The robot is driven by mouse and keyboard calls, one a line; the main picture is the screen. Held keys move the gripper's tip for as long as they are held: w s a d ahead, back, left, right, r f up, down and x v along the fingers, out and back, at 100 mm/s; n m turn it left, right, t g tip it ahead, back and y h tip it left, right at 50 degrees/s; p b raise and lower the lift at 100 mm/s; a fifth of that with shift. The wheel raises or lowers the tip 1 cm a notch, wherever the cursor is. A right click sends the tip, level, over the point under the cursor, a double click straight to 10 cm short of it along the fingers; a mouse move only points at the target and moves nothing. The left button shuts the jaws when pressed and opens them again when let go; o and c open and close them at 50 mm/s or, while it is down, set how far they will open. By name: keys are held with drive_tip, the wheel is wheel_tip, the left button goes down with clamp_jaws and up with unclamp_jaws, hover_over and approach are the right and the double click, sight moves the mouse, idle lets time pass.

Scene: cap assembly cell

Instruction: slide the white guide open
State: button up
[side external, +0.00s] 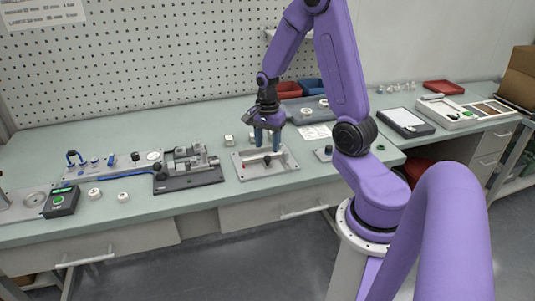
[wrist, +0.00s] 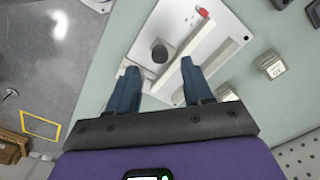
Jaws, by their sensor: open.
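A white plate fixture (side external: 283,171) sits on the bench under my gripper (side external: 268,147). A shorter pale bar (wrist: 221,61) lies to the right. My gripper, also in the wrist view (wrist: 160,68), is open, with its two blue fingers apart over the near part of the fixture. The knob shows just beyond the gap between them. I cannot tell whether either finger touches the bar.
A dark clamp fixture (side external: 190,178) stands to the left on the bench. A small pale block (side external: 228,139) stands behind the white fixture; a metal block (wrist: 270,64) shows in the wrist view. A dark tray (side external: 302,110) lies behind. The bench's front edge is close.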

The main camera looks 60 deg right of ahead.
sight(267, 157)
drive_tip(key=shift+f, duration=2.3)
clamp_jaws()
